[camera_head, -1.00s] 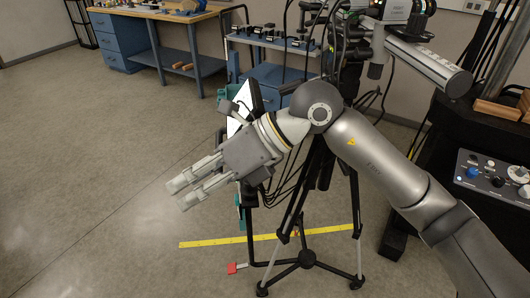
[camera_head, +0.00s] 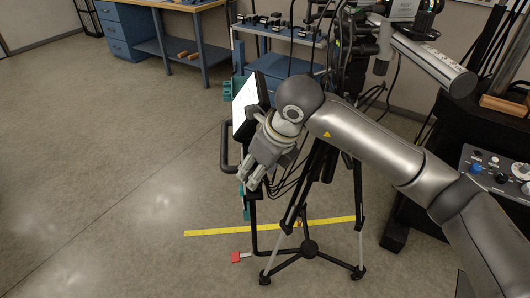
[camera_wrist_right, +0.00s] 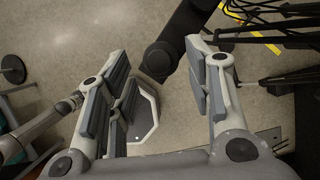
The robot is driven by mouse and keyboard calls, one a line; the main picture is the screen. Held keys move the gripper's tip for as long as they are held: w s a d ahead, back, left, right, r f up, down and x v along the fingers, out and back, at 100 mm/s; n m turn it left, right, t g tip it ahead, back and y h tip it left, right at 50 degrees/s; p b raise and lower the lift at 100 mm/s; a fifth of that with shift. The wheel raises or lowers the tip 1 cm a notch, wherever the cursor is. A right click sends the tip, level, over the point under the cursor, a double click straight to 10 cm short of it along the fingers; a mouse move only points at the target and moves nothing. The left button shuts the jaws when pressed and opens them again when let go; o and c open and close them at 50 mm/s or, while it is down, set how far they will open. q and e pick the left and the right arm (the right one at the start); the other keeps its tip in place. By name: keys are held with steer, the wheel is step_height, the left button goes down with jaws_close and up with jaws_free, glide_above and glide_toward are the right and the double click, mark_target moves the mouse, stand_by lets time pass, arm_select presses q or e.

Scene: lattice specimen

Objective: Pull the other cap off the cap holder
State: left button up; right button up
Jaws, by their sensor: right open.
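I cannot make out a cap or a cap holder in either view. My right gripper (camera_head: 250,183) hangs beside a tilted white panel (camera_head: 244,105) on a black tripod stand, its fingers pointing down and left. In the right wrist view, my right gripper (camera_wrist_right: 168,88) is open, its two padded fingers wide apart with nothing gripped. A thick black rod (camera_wrist_right: 172,48) with a rounded end reaches in from the top between or behind the fingers; I cannot tell its depth. My left gripper does not show in the head view.
The tripod (camera_head: 308,248) has spread legs and hanging cables. A yellow strip (camera_head: 225,231) lies on the floor by it. A blue workbench (camera_head: 165,40) and a blue cart (camera_head: 275,65) stand behind. A control box (camera_head: 490,170) is at right. The floor at left is clear.

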steer(key=shift+x, duration=1.3)
steer(key=shift+c, duration=0.5)
steer(key=c, duration=0.7)
steer(key=shift+s, duration=0.15)
jaws_close()
steer(key=shift+o, duration=0.4)
jaws_free()
steer(key=shift+s+f, duration=0.1)
jaws_close()
